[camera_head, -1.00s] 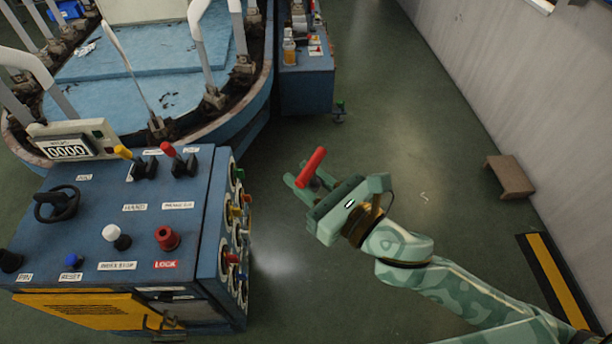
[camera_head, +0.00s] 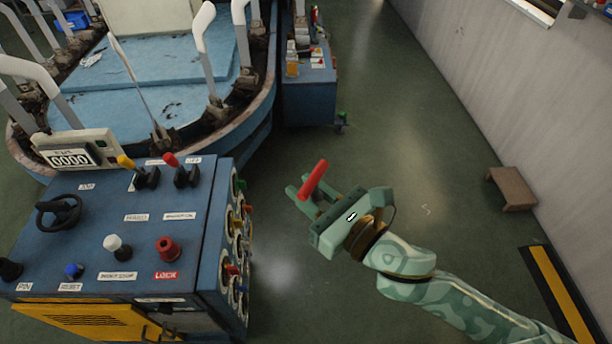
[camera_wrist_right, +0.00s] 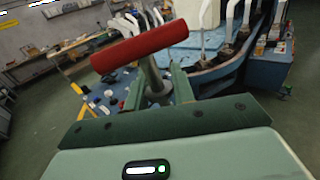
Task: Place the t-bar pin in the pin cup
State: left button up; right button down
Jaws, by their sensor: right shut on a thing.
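The t-bar pin has a red cylindrical handle (camera_head: 314,180), seen tilted in the head view. In the right wrist view its red bar (camera_wrist_right: 139,46) lies across the top, with a grey shank (camera_wrist_right: 153,78) running down between the fingers. My right gripper (camera_head: 302,194) is shut on the pin and holds it over open floor, right of the blue console. A black round fitting (camera_head: 10,268) at the console's front left corner, by the PIN label (camera_head: 24,287), looks like the pin cup; its opening cannot be made out. My left gripper is out of view.
The blue console (camera_head: 105,228) carries upright levers, a black handwheel (camera_head: 58,212), a white knob (camera_head: 116,246) and a red knob (camera_head: 168,248). Gauges line its right side. A blue machine with white curved arms (camera_head: 205,40) stands behind.

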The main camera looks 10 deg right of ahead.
aim_at(323, 170)
jog(key=shift+m+t+h, duration=0.6)
jog(key=shift+m+h, duration=0.1)
jog(key=shift+h, duration=0.2)
jog(key=r, duration=0.1)
jog(key=d+r, duration=0.1)
jog(key=w+d+r, duration=0.1)
jog(key=shift+w+d+r, duration=0.1)
jog(key=shift+d+r, duration=0.15)
jog(key=shift+r, duration=0.1)
jog(key=s+d+f+m+t+h, duration=0.1)
jog(key=s+d+f+m+h, duration=0.1)
jog(key=d, duration=0.4)
jog(key=s+d+f+m+t+h, duration=0.1)
jog(key=s+d+f+m+h, duration=0.1)
jog(key=d+h, duration=0.4)
jog(key=shift+s+d+m+h, duration=0.4)
jog(key=shift+s+m+h, duration=0.1)
jog(key=shift+m, duration=0.5)
jog(key=shift+a, duration=0.1)
